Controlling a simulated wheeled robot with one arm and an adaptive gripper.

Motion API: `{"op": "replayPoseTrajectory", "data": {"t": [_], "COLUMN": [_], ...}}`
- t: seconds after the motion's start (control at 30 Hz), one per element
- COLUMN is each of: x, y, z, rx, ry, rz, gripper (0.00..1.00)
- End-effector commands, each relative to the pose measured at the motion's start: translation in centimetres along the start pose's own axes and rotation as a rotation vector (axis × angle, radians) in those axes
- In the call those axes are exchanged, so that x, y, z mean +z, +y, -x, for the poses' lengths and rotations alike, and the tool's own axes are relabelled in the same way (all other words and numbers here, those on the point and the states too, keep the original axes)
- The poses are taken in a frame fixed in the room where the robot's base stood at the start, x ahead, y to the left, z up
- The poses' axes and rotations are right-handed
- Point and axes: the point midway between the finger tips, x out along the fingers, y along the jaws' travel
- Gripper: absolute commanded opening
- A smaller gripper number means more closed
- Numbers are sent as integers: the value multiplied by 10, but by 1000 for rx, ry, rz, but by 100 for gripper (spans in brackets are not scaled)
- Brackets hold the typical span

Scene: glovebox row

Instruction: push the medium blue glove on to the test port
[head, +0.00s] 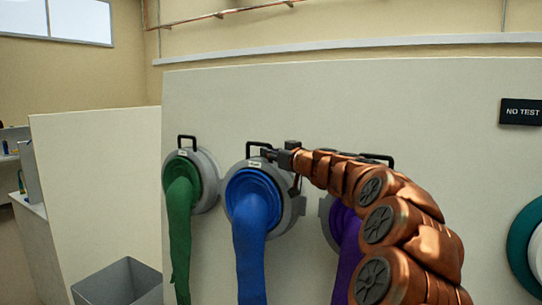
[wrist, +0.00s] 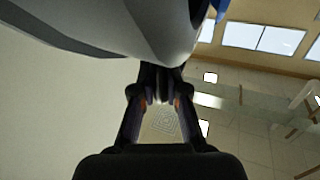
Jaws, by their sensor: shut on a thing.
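The blue glove (head: 251,245) hangs from a blue cuff in a grey ring (head: 291,208) with a black handle (head: 253,147) on top, between the green and purple gloves. Its small label is unreadable. My gripper (head: 270,153) is at the top of this ring and shut, apparently on the black handle. In the wrist view, its fingertips (wrist: 163,76) meet just under the grey ring (wrist: 105,28), and the grip point is mostly hidden. I cannot tell whether the ring touches the wall. A teal ring (head: 520,253) at the right edge, under a "NO TEST" sign (head: 521,112), may be the test port.
A green glove (head: 180,225) hangs close on the left. A purple glove (head: 346,240) on the right is partly hidden by my arm. A grey bin (head: 118,283) stands at lower left. The pale wall panel (head: 440,170) is bare between the purple glove and the teal ring.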

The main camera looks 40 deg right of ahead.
Motion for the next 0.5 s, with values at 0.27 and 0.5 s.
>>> {"op": "replayPoseTrajectory", "data": {"t": [0.27, 0.5], "x": [-1, -1], "y": [-6, -11], "z": [3, 4], "rx": [0, 0], "ry": [2, 2], "rz": [0, -2], "gripper": [0, 0]}}
